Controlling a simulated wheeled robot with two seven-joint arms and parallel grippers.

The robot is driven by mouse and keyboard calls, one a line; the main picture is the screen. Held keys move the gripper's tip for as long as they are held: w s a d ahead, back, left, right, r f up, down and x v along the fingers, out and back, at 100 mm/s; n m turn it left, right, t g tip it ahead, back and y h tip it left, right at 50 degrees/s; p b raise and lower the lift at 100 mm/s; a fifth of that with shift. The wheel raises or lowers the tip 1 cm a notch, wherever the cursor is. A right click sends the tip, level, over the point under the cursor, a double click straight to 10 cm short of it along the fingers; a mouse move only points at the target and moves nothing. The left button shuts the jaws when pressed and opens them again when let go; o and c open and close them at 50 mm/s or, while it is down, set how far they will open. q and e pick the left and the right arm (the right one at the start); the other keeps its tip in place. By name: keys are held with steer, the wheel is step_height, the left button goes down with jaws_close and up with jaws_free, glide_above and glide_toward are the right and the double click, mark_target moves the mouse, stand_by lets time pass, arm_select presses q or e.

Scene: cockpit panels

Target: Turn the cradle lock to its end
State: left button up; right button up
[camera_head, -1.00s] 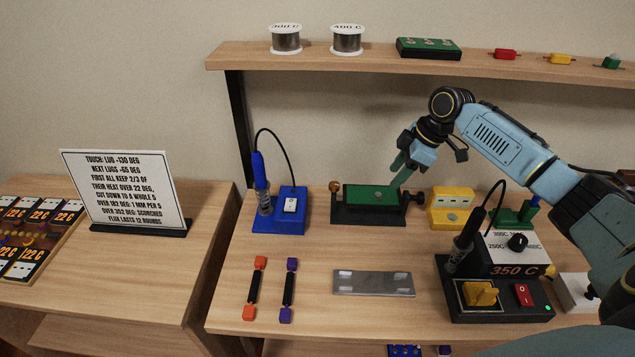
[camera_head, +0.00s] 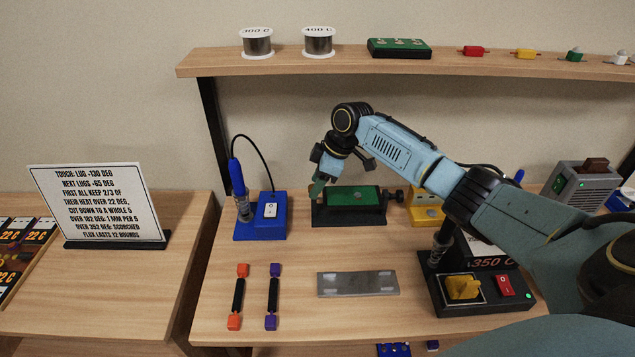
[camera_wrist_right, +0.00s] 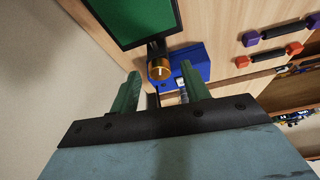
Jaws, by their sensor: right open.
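The cradle (camera_head: 348,219) is a black stand holding a green board (camera_head: 355,197) at the back of the bench. A black knob (camera_head: 392,196) is on its right end. In the right wrist view, a round copper-coloured knob (camera_wrist_right: 160,69), which looks like the cradle lock, is at the end of the black-framed green board (camera_wrist_right: 137,18). My right gripper (camera_head: 316,188) is at the cradle's left end and hides this knob in the head view. In the wrist view its green fingers (camera_wrist_right: 161,76) are open, with the knob between or just beyond their tips. Contact cannot be told. My left gripper is out of view.
A blue soldering-iron stand (camera_head: 262,228) is close left of the cradle. A yellow block (camera_head: 424,210) is on its right. A metal plate (camera_head: 358,283) lies in front. A black 350 C station (camera_head: 470,290) stands front right. A shelf (camera_head: 390,62) runs above.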

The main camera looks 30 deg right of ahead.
steer(key=shift+f, duration=0.1)
steer(key=c, duration=1)
steer(key=shift+p, duration=0.45)
steer(key=m+h+p, duration=0.1)
steer(key=m+p, duration=0.2)
steer(key=p, duration=0.2)
steer(key=m+t+h+p, duration=0.1)
steer(key=m+p, duration=0.3)
steer(key=p, duration=0.1)
steer(key=a+m+h+p, duration=0.1)
steer(key=m+p, duration=0.2)
steer(key=p, duration=0.2)
steer(key=shift+s+r+m+t+h, duration=0.2)
steer(key=shift+m+t+h, duration=0.1)
steer(key=shift+m, duration=0.1)
steer(key=shift+a+m+h+p, duration=0.1)
steer(key=shift+m+h+p, duration=0.2)
steer(key=shift+m+p, duration=0.5)
steer(key=shift+w+a+f+m+h+p, duration=0.1)
steer(key=shift+m+h+p, duration=0.3)
steer(key=shift+m, duration=0.5)
steer(key=shift+f+m+g+h, duration=0.1)
steer(key=shift+m+g+h, duration=0.45)
steer(key=shift+m, duration=1.25)
